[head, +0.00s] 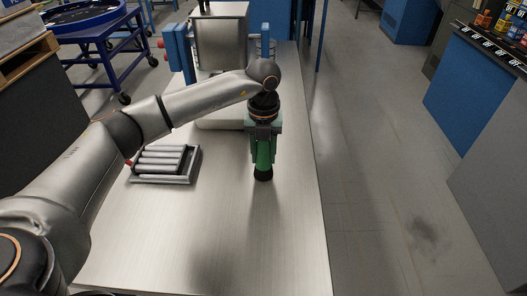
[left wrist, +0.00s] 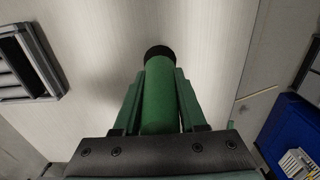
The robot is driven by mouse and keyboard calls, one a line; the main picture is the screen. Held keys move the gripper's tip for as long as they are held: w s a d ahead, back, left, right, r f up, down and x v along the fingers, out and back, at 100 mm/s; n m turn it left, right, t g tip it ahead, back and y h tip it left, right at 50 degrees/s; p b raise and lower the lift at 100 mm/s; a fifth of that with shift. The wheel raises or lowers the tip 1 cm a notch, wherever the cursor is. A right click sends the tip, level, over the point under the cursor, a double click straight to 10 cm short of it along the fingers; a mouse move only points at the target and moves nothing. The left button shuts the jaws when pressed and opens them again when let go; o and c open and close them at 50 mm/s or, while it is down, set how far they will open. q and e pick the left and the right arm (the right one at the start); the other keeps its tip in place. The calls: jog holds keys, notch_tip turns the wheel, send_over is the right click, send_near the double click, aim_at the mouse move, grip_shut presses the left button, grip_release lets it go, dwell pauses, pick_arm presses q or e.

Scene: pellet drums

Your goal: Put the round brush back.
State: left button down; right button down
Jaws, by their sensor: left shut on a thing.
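My left gripper (head: 264,146) is shut on a green cylinder with a black end, which looks like the round brush (head: 263,173). It points downward over the steel table (head: 225,235), near its right edge. I cannot tell whether the black end touches the table. In the left wrist view the green body of the brush (left wrist: 159,100) lies between both fingers, its black end pointing away from the gripper. The upper part of the brush is hidden by my gripper. My right gripper is not in view.
A grey tray with rollers (head: 160,178) sits on the table left of the gripper. A steel box (head: 221,45) with blue parts stands at the back. A blue cart (head: 100,42) is at the far left, blue cabinets (head: 470,95) at the right. The front of the table is clear.

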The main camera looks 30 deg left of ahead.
pick_arm(q)
jog(key=c, duration=0.9)
grip_release()
jog(key=shift+f, duration=0.15)
jog(key=o, duration=0.4)
jog(key=shift+o, duration=0.2)
notch_tip(320, 180, up, 12)
jog(key=shift+r+b, duration=0.2)
jog(key=shift+b, duration=0.45)
